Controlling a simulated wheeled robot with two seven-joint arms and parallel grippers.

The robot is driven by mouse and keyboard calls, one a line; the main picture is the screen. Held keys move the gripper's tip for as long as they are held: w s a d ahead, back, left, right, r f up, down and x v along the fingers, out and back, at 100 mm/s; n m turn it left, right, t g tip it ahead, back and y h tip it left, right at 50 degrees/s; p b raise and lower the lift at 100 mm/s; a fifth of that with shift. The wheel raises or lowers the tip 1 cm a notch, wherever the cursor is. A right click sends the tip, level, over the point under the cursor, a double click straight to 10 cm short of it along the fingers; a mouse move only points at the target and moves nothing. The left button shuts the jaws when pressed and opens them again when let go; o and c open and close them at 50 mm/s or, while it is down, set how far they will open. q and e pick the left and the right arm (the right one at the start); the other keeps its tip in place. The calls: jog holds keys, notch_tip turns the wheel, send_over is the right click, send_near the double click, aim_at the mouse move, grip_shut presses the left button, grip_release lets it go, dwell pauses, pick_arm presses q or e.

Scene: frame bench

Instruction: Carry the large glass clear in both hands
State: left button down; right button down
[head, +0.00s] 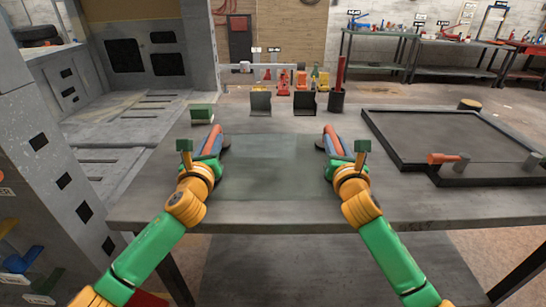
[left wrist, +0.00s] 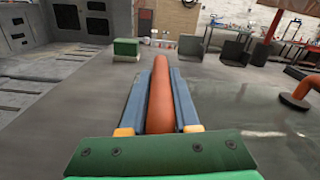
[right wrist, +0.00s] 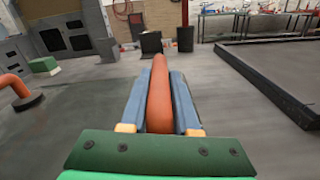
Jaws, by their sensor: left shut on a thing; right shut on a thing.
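The large glass (head: 275,165) is a faint, see-through pane lying level between my two arms in the head view. I cannot tell whether it touches the bench or hangs just above it. An orange handle on a dark round pad stands near each side of it. My left gripper (head: 214,138) is shut on the left handle (left wrist: 160,90), its blue fingers on both sides. My right gripper (head: 329,138) is shut on the right handle (right wrist: 160,90) in the same way. The fingers and handles hide parts of the pane's side edges.
A dark raised frame (head: 385,150) lies to the right, with an orange-ended tool (head: 442,158) at its near side. Two dark upright brackets (head: 260,104) (head: 304,104), a cup with a red stick (head: 337,101) and a green block (head: 202,112) stand along the back.

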pick_arm(q)
jog(key=shift+d, duration=0.15)
pick_arm(e)
jog(key=shift+a, duration=0.15)
